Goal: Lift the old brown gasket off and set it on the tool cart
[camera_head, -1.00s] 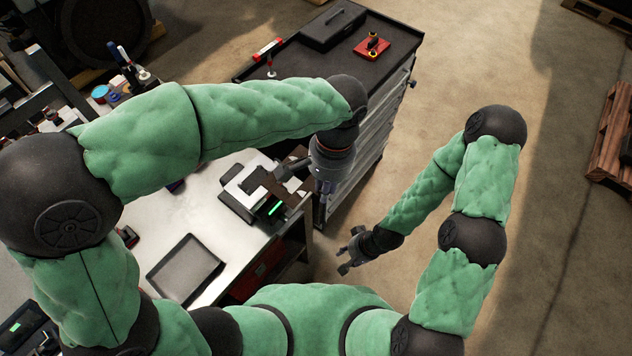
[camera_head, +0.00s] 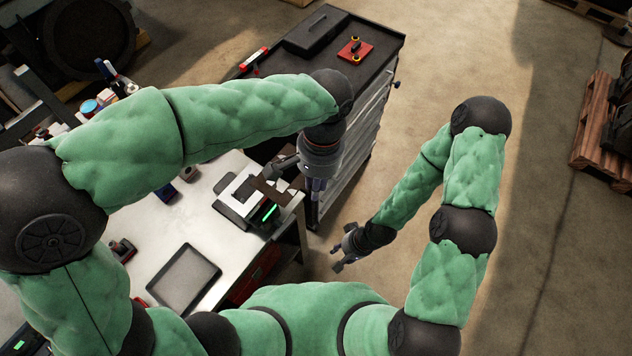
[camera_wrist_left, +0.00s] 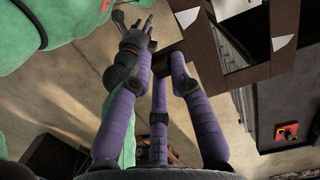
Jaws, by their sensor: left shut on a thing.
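The brown gasket (camera_wrist_left: 207,62) is a flat frame with a rectangular opening and pale patches in the left wrist view. Part of it (camera_head: 268,190) also shows in the head view, over the bench's right end. My left gripper (camera_head: 291,178) is shut on the gasket's edge; its purple fingers (camera_wrist_left: 166,62) meet at that edge in the wrist view. The tool cart (camera_head: 312,66) has a dark top and grey drawers, beyond my left forearm. My right gripper (camera_head: 339,257) appears open and empty, low on the right and apart from the bench.
The pale workbench (camera_head: 222,232) carries a black tray (camera_head: 184,278) and a device with a green light (camera_head: 270,213). On the cart are a black case (camera_head: 316,30) and a red tray (camera_head: 355,50). Much of the cart top is bare. Wooden pallets (camera_head: 596,122) stand far right.

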